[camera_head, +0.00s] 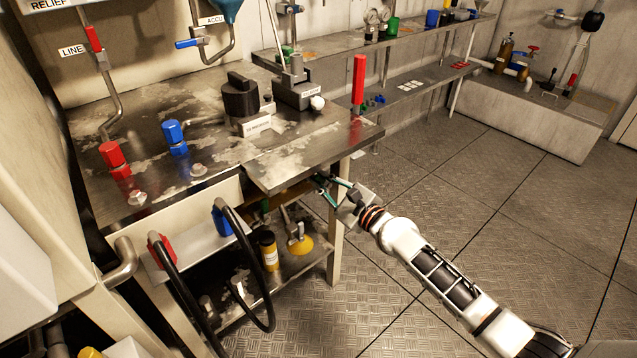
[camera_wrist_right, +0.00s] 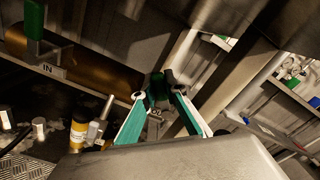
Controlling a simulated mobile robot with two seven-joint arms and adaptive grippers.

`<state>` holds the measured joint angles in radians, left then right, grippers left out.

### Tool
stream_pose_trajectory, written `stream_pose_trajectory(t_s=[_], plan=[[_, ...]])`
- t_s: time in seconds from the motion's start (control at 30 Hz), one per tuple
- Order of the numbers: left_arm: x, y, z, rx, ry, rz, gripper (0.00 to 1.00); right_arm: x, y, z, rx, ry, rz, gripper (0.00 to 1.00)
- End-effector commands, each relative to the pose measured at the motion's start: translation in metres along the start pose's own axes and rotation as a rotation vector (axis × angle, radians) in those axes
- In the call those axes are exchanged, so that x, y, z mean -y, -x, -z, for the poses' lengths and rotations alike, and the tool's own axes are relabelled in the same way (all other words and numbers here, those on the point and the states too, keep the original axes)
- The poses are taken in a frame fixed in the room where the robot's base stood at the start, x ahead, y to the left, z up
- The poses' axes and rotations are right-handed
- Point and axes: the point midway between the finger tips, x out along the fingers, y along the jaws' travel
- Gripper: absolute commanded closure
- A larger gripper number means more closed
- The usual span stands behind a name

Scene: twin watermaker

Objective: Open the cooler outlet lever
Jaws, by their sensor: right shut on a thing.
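My right gripper (camera_head: 326,187) reaches under the right front edge of the bench. In the right wrist view its green fingers (camera_wrist_right: 158,90) are closed around a green lever (camera_wrist_right: 157,88), which I take as the cooler outlet lever. Part of a white label (camera_wrist_right: 154,113) shows below it, mostly hidden by the fingers. Another green lever (camera_wrist_right: 34,20) hangs at upper left over an "IN" label (camera_wrist_right: 53,70). A brass-coloured cooler cylinder (camera_wrist_right: 92,76) lies between the two levers. In the head view the gripped lever is hidden under the bench top. My left gripper is not in view.
The metal bench top (camera_head: 222,165) overhangs my right gripper, and a bench leg (camera_head: 338,225) stands close by. A lower shelf (camera_head: 297,268) holds a yellow can (camera_head: 269,250) and a yellow funnel-like part (camera_head: 299,245). Black hoses (camera_head: 258,262) loop in front. Floor to the right is free.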

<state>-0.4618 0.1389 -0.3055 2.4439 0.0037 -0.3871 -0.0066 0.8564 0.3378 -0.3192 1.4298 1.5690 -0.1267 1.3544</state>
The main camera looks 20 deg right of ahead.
Motion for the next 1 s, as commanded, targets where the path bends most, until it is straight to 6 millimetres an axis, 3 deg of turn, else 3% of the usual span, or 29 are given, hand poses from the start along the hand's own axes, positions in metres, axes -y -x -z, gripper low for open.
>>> stream_pose_trajectory(t_s=[0.5,1.0], plan=[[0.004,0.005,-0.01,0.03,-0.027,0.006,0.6,0.024,-0.001,0.002,0.004,-0.45,0.002,1.0],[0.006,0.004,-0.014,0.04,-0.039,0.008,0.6,0.031,-0.001,0.008,0.003,-0.643,0.001,1.0]])
